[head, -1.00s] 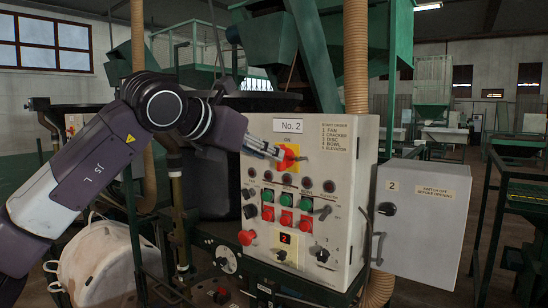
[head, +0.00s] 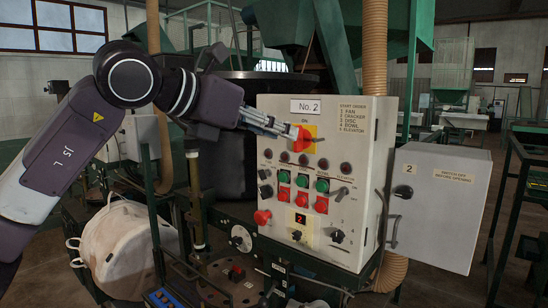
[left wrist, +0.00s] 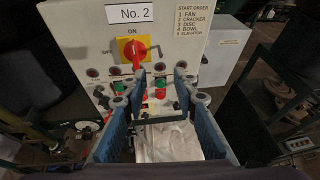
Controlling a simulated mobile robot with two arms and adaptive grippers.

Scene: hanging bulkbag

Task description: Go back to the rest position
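The grey control panel (head: 345,215) labelled No. 2 stands in the middle of the head view. Its rotary switch (head: 309,131) has a red handle on a yellow plate. The switch also shows in the left wrist view (left wrist: 128,48), with its handle roughly upright. My left gripper (head: 282,128) reaches in from the left in front of the switch. In the left wrist view its two fingers (left wrist: 159,73) are apart with nothing between the tips. The tips appear just below the switch; I cannot tell whether they touch the panel. My right gripper is out of view.
A grey cabinet (head: 433,215) with a handle adjoins the panel on the right. A white bulk bag (head: 115,248) is at the lower left. Green machine frames and a tan hose (head: 374,50) stand behind the panel. Some floor shows at the right.

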